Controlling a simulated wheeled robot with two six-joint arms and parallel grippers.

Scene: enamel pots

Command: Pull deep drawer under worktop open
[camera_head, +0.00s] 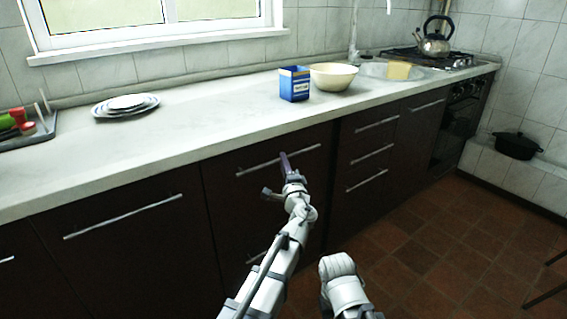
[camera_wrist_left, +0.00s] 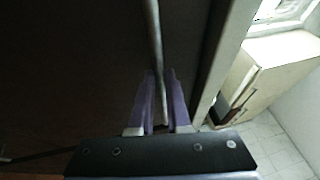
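The deep drawer (camera_head: 240,200) has a dark brown front under the worktop (camera_head: 200,135). Its front looks flush with the neighbouring fronts, so it stands closed. Its long metal bar handle (camera_head: 255,167) runs across the upper part. My left gripper (camera_head: 284,160) is at the right half of this handle. In the left wrist view, the purple fingers of the left gripper (camera_wrist_left: 161,85) stand on either side of the handle bar (camera_wrist_left: 154,35), with narrow gaps visible. Part of the handle is hidden behind the fingers in the head view. My right gripper is not in view.
Another bar handle (camera_head: 262,255) is lower, partly behind my arm. A closed front with a handle (camera_head: 120,217) is on the left, and several small drawers (camera_head: 370,155) on the right. A blue box (camera_head: 294,84) and cream bowl (camera_head: 333,77) stand on the worktop. Tiled floor (camera_head: 430,250) lies open at right.

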